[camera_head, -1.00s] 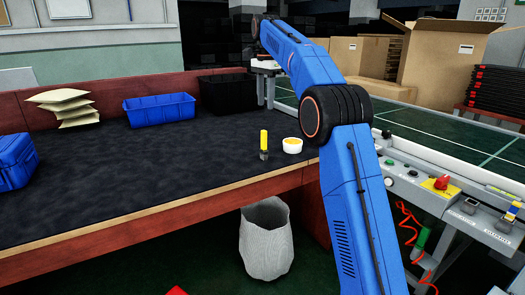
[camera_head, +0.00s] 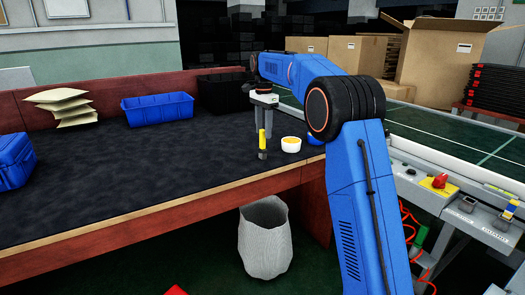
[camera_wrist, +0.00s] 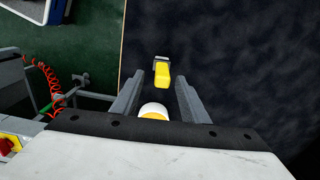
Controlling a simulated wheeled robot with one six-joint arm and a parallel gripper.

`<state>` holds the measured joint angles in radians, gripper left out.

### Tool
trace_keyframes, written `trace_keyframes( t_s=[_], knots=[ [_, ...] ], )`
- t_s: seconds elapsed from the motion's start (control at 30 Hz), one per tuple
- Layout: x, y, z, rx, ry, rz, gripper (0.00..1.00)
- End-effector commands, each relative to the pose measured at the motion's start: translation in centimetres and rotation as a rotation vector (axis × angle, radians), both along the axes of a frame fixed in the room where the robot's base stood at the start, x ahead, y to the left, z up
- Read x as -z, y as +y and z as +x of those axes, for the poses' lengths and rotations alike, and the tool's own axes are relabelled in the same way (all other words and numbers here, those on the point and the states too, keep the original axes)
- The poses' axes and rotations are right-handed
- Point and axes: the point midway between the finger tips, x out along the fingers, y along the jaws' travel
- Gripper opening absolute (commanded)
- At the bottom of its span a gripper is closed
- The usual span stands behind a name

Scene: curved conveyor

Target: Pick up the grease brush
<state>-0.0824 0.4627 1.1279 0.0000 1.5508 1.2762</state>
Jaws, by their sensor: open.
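The grease brush (camera_head: 263,144) has a yellow handle and a grey lower end. It stands on the dark table mat near the front edge, left of a white pot with yellow contents (camera_head: 291,144). My gripper (camera_head: 269,136) is open and empty, pointing down just behind the brush in the head view. In the wrist view the brush (camera_wrist: 162,76) shows between and slightly beyond the fingertips (camera_wrist: 158,78). The pot (camera_wrist: 153,109) shows nearer the gripper's palm, partly hidden by it. I cannot tell the exact height of the fingers above the mat.
A blue bin (camera_head: 158,107) and a black bin (camera_head: 222,94) stand at the back. Stacked envelopes (camera_head: 62,103) and a blue case (camera_head: 14,160) are at left. The conveyor (camera_head: 450,134) lies right. The mat's middle is clear.

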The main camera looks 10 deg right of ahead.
Motion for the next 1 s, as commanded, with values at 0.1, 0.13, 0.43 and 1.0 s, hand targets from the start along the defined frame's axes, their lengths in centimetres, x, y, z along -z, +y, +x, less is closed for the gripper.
trace_keyframes(
  t_s=[0.1,0.13,0.43,1.0],
  knots=[
    [1.5,0.2,0.0,0.000,0.002,0.000,0.41],
    [1.9,0.3,0.1,0.000,0.003,0.000,0.41],
    [4.8,0.4,0.1,0.000,0.001,0.000,0.41],
    [4.8,0.4,0.2,0.000,0.000,0.000,0.00]
  ],
)
